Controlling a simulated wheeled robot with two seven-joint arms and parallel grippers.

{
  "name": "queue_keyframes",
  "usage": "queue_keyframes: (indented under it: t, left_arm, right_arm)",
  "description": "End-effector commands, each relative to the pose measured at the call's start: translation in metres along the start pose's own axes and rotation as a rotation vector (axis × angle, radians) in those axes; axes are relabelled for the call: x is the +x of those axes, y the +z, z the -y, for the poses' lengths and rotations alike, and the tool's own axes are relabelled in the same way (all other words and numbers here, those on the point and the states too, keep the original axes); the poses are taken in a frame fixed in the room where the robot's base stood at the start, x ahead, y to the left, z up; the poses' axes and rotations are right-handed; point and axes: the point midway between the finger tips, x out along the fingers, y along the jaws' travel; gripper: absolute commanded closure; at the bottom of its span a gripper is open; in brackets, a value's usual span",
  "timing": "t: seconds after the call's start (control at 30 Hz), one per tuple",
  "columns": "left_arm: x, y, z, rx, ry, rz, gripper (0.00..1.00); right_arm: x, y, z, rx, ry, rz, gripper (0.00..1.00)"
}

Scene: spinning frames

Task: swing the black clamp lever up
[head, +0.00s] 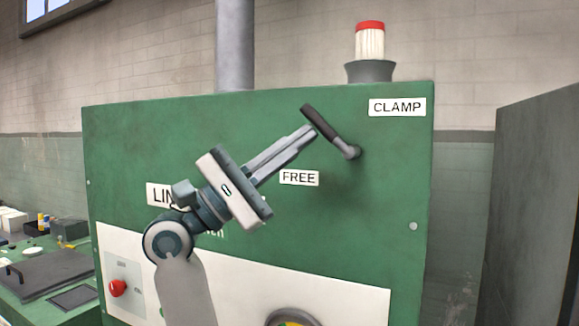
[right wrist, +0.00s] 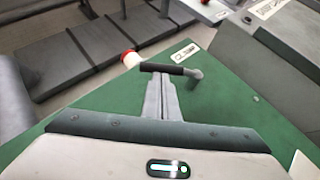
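The clamp lever (head: 320,122) has a black grip on a grey crank arm (head: 344,148) that comes out of the green panel. It tilts up and to the left from its pivot, between the FREE label (head: 299,178) and the CLAMP label (head: 397,107). My right gripper (head: 306,134) has its fingers together, with the tips at the lower left side of the grip. In the right wrist view the grip (right wrist: 162,68) lies crosswise at the fingertips (right wrist: 157,80); it does not sit between them. Whether they touch is hard to tell. My left gripper is out of view.
The green machine housing (head: 130,150) fills the middle. A red-topped lamp (head: 370,45) stands on top of it. Below are a red knob (head: 117,288) and a partly visible wheel (head: 292,318). A grey cabinet (head: 535,200) stands at the right.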

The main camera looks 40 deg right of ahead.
Motion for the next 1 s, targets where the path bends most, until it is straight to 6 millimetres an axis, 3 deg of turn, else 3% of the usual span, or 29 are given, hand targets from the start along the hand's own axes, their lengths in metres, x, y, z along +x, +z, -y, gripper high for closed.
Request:
queue_keyframes:
  t: [0.13,0.4,0.83,1.0]
  left_arm:
    - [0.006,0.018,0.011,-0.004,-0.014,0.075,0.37]
    - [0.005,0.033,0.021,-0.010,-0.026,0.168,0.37]
    - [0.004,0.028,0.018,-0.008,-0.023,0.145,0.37]
    - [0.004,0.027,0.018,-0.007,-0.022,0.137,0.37]
  right_arm:
    - [0.005,0.002,-0.002,0.050,-0.076,0.000,1.00]
    - [0.020,0.012,-0.011,0.173,-0.261,-0.001,1.00]
    - [0.044,0.028,-0.015,0.376,-0.564,0.000,1.00]
    - [0.048,0.030,-0.013,0.379,-0.569,0.000,1.00]
